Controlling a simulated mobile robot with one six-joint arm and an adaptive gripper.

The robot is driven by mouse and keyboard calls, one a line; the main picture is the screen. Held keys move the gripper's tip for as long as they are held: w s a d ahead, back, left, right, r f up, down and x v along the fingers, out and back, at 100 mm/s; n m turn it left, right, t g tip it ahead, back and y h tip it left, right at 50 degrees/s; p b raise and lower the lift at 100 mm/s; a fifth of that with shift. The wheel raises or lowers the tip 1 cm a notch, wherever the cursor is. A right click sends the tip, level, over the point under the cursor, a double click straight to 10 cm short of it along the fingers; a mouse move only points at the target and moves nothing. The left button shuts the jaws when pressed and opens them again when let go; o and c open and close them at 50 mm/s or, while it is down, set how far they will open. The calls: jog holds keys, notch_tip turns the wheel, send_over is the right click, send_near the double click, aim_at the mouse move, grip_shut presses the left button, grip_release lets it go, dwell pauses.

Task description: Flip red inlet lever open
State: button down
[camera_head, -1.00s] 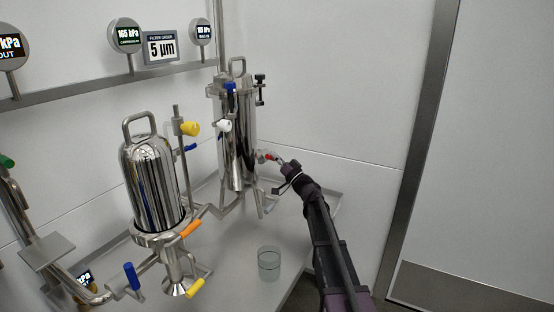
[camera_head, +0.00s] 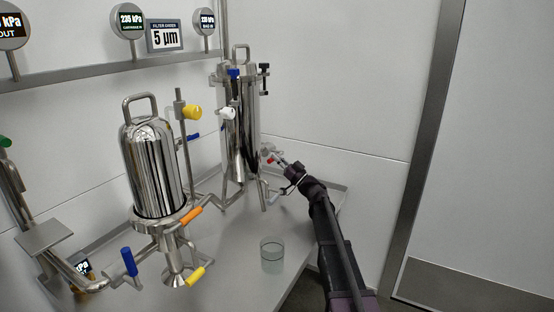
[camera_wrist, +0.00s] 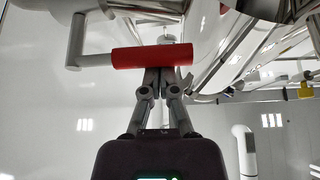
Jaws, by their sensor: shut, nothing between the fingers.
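The red inlet lever (camera_wrist: 150,55) has a red grip on a grey bent arm. In the wrist view it lies across the picture, level, just beyond my fingertips. In the head view the red lever (camera_head: 271,160) is small, at the right side of the rear steel tank (camera_head: 240,130). My gripper (camera_wrist: 158,72) is shut and empty, its fingertips at the red grip's lower edge; whether they touch it I cannot tell. In the head view my gripper (camera_head: 283,163) reaches the lever from the right, and partly hides it.
A front steel tank (camera_head: 152,175) stands left, with orange (camera_head: 189,216), blue (camera_head: 129,262) and yellow (camera_head: 194,276) levers near its base. A glass beaker (camera_head: 271,257) stands on the tray (camera_head: 235,290). Open floor lies right.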

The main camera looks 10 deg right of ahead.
jog(key=shift+r, duration=0.1)
dwell(0.3)
jog(key=shift+r+p, duration=2)
jog(key=shift+p, duration=0.1)
jog(key=b+v, duration=0.5)
jog(key=v, duration=0.5)
jog(key=shift+d+f, duration=0.2)
jog(key=shift+d, duration=0.2)
jog(key=shift+r, duration=0.1)
notch_tip(320, 180, up, 10)
jog(key=p, duration=0.9)
